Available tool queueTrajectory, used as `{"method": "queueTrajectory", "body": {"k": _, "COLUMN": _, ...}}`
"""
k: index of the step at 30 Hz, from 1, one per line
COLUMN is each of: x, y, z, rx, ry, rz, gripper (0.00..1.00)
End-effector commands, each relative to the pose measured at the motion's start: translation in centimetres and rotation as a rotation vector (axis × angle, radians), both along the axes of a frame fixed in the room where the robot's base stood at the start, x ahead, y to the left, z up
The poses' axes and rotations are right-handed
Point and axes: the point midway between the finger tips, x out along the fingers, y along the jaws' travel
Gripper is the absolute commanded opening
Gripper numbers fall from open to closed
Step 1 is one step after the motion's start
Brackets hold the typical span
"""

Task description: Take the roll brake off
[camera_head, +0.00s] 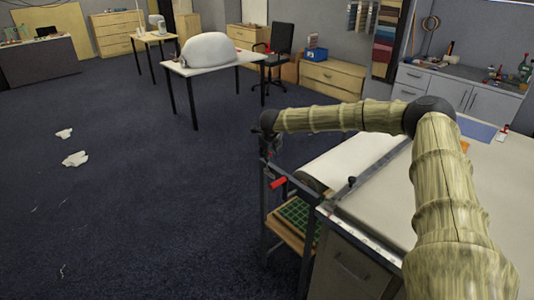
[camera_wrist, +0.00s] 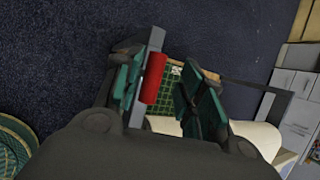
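A red handle (camera_head: 278,183), which looks like the roll brake's grip, sticks out at the near end of the cloth table, by the dark roll end (camera_head: 310,184). In the wrist view the red handle (camera_wrist: 154,78) shows between my gripper's fingers (camera_wrist: 165,88), nearer the left finger, with a grey bar (camera_wrist: 144,85) alongside it. A clear gap separates it from the right finger. My gripper (camera_head: 271,155) is open and points down just above the handle in the head view. Whether the left finger touches the bar is unclear.
The cloth table (camera_head: 385,190) with pale cloth and a long rail (camera_head: 375,172) lies to the right. A wooden shelf with a green grid mat (camera_head: 296,214) sits below the roll. Dark carpet (camera_head: 150,200) to the left is mostly free, with white scraps (camera_head: 75,159).

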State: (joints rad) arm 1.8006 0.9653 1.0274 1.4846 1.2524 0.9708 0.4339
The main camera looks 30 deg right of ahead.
Motion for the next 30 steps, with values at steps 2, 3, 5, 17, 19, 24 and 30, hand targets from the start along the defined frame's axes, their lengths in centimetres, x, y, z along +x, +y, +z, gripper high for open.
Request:
{"method": "queueTrajectory", "body": {"k": 2, "x": 0.0, "y": 0.1, "z": -0.2, "rx": 0.0, "ry": 0.003, "rz": 0.001, "gripper": 0.37}}
{"method": "queueTrajectory", "body": {"k": 3, "x": 0.0, "y": 0.2, "z": -0.2, "rx": -0.001, "ry": 0.003, "rz": 0.002, "gripper": 0.37}}
{"method": "queueTrajectory", "body": {"k": 5, "x": 0.0, "y": 0.4, "z": -0.2, "rx": 0.001, "ry": 0.003, "rz": 0.004, "gripper": 0.37}}
{"method": "queueTrajectory", "body": {"k": 17, "x": -0.2, "y": 0.7, "z": 0.3, "rx": 0.003, "ry": 0.003, "rz": 0.007, "gripper": 0.37}}
{"method": "queueTrajectory", "body": {"k": 19, "x": -0.5, "y": 0.8, "z": 0.9, "rx": 0.004, "ry": 0.003, "rz": 0.006, "gripper": 0.37}}
{"method": "queueTrajectory", "body": {"k": 24, "x": -1.5, "y": 1.3, "z": 3.1, "rx": 0.004, "ry": 0.001, "rz": 0.006, "gripper": 0.37}}
{"method": "queueTrajectory", "body": {"k": 30, "x": -2.9, "y": 2.0, "z": 5.9, "rx": 0.004, "ry": 0.002, "rz": 0.006, "gripper": 0.37}}
